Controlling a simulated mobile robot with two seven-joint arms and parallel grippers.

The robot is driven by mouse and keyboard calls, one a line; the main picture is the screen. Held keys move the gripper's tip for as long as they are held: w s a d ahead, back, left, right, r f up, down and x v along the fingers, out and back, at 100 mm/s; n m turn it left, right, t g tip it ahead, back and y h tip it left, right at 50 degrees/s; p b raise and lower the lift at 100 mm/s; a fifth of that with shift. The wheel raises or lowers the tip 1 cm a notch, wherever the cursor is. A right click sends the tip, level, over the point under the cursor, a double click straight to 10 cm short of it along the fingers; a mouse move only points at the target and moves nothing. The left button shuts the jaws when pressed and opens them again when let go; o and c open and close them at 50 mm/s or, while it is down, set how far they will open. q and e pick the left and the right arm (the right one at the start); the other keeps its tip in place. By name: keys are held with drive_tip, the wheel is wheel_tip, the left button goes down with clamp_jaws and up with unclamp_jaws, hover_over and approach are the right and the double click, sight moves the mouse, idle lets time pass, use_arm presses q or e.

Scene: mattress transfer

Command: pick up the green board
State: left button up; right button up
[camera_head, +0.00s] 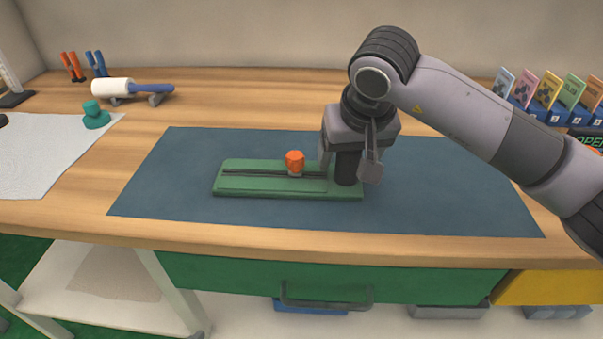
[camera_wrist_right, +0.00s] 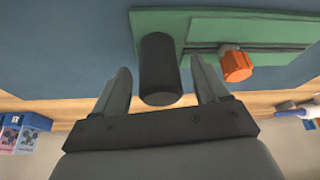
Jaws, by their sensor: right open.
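The green board (camera_head: 235,185) lies flat on the dark blue mat (camera_head: 160,190). It has a grooved rail along it, an orange knob (camera_head: 294,158) near its middle and a black upright cylinder (camera_head: 347,167) at its right end. My right gripper (camera_head: 348,172) is open, with its fingers on either side of the black cylinder. In the right wrist view the cylinder (camera_wrist_right: 160,70) stands between the spread fingers (camera_wrist_right: 162,88), with gaps showing on both sides. The orange knob (camera_wrist_right: 236,66) is just outside one finger. My left gripper is not in view.
A lint roller (camera_head: 125,88) on a stand, a teal object (camera_head: 95,115) and a white cloth (camera_head: 45,145) are at the left. Colored cards in blue holders (camera_head: 540,100) stand at the back right. The mat left of the board is clear.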

drive_tip(key=shift+f, duration=0.1)
drive_tip(key=shift+c, duration=0.7)
drive_tip(key=shift+w, duration=0.1)
clamp_jaws()
wheel_tip(320, 180, up, 20)
drive_tip(key=p, duration=0.2)
drive_tip(key=shift+f+b, duration=0.4)
drive_tip(key=shift+f, duration=0.15)
drive_tip(key=shift+f+b, duration=0.4)
drive_tip(key=shift+f, duration=0.35)
